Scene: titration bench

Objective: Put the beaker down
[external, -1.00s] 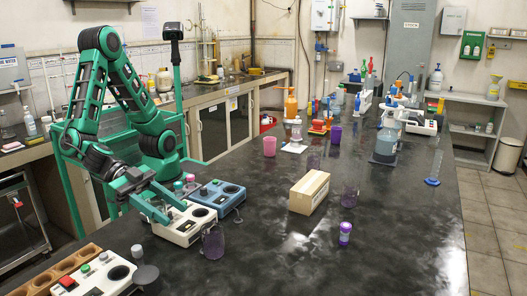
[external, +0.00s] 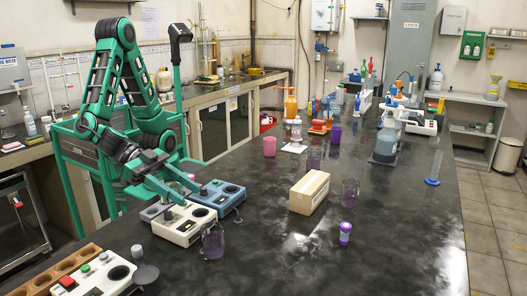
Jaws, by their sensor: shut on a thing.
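My gripper (external: 190,191) is at the left of the black bench, above the white stirrer unit (external: 182,228) and next to the blue one (external: 222,196). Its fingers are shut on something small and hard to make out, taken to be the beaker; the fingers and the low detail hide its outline. I cannot tell whether it touches the unit below. A clear purple-tinted beaker (external: 212,243) stands upright on the bench in front of the white unit, apart from my gripper. Similar vessels stand further right (external: 350,192) and further back (external: 314,160).
A cardboard box (external: 309,193) sits mid-bench, with a purple-capped vial (external: 345,232) in front. A pink cup (external: 270,146) stands behind. Another white unit (external: 103,277) and a wooden rack (external: 58,272) lie at the front left. The bench's front right is clear.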

